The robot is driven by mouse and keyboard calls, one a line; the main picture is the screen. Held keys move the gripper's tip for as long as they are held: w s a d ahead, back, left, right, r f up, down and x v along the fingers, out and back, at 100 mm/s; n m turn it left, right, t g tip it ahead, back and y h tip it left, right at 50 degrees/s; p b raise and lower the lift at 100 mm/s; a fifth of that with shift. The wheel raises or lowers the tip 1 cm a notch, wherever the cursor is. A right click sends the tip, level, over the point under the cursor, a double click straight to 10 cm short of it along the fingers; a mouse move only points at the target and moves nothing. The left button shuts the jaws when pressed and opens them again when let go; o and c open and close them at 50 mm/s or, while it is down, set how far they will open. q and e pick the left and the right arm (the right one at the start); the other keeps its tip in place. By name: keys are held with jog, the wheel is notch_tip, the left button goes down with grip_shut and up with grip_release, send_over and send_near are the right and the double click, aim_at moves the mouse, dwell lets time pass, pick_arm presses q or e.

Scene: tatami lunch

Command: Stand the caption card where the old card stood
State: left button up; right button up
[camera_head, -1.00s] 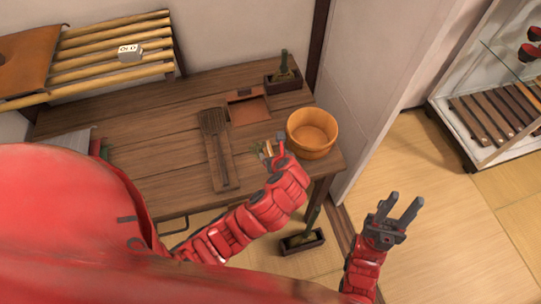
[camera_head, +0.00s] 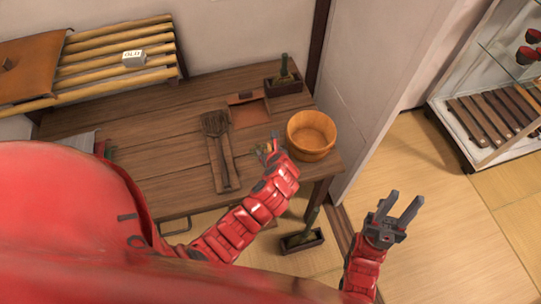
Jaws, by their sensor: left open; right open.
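A small white block marked "OLD" (camera_head: 133,57) sits on the bamboo slat rack (camera_head: 100,71) at the upper left. I cannot make out a separate caption card. My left gripper (camera_head: 268,149) is open over the right part of the dark wooden table (camera_head: 165,143), just left of a round wooden tub (camera_head: 325,127). Small green and yellowish bits show by its fingers, too small to identify. My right gripper (camera_head: 405,209) is open and empty, above the floor right of the table. My red body hides the table's near left part.
Another planter (camera_head: 302,241) stands lower, near the table's front. A glass display case (camera_head: 480,140) stands at the right.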

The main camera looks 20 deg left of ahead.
pick_arm(q)
jog(key=shift+c, duration=0.3)
grip_shut()
jog(key=shift+r, duration=0.15)
